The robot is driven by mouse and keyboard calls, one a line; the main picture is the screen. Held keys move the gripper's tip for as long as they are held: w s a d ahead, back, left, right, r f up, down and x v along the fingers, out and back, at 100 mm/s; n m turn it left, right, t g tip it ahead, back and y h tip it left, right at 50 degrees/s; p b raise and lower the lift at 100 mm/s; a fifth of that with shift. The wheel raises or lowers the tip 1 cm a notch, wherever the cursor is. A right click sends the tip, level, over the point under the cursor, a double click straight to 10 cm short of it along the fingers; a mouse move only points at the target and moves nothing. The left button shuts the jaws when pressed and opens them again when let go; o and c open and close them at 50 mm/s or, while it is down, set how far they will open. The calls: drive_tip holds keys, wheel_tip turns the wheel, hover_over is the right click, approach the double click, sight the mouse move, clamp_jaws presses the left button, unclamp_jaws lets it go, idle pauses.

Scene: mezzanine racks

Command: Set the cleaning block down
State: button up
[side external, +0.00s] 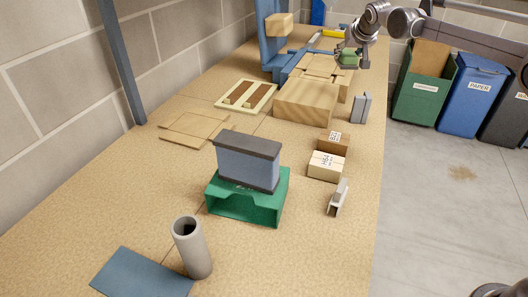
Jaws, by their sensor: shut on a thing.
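My gripper (354,52) is at the far end of the workbench, at the top of the side external view. It is shut on a small green block (348,60), which looks to be the cleaning block. The block appears small, just above or in front of the wooden and cardboard pieces near the far right edge. I cannot tell whether its underside touches anything.
The workbench (290,250) holds a large wooden block (305,101), a slotted frame (246,96), small cartons (326,166), a green bin (246,206) with a grey-blue box (248,162), and a grey tube (192,247). Waste bins (423,86) stand right. Front right bench is clear.

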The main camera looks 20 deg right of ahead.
drive_tip(key=shift+s+a+r, duration=0.2)
drive_tip(key=shift+s+r, duration=0.05)
drive_tip(key=shift+s, duration=0.05)
drive_tip(key=s+a+r+n+y, duration=0.1)
drive_tip(key=s+a+n+y, duration=0.45)
drive_tip(key=s+a, duration=1.3)
drive_tip(key=s+a+f+n+g+y, duration=0.1)
drive_tip(key=s+a+f+n, duration=0.25)
drive_tip(key=s, duration=0.45)
drive_tip(key=s+a+f+n+y, duration=0.2)
drive_tip(key=s+a, duration=0.3)
drive_tip(key=s, duration=0.3)
drive_tip(key=s+a+f+n+g+y, duration=0.1)
drive_tip(key=s+a+f+n, duration=0.15)
drive_tip(key=s+a, duration=0.45)
drive_tip(key=s+a+f, duration=0.1)
drive_tip(key=a+f, duration=0.1)
drive_tip(key=s+a+f, duration=0.2)
drive_tip(key=a, duration=0.1)
drive_tip(key=s+a+f, duration=0.2)
drive_tip(key=a+f, duration=0.1)
drive_tip(key=shift+s+a+f, duration=0.1)
drive_tip(key=shift+s+a, duration=0.1)
drive_tip(key=shift+f, duration=2)
drive_tip(key=shift+f, duration=0.15)
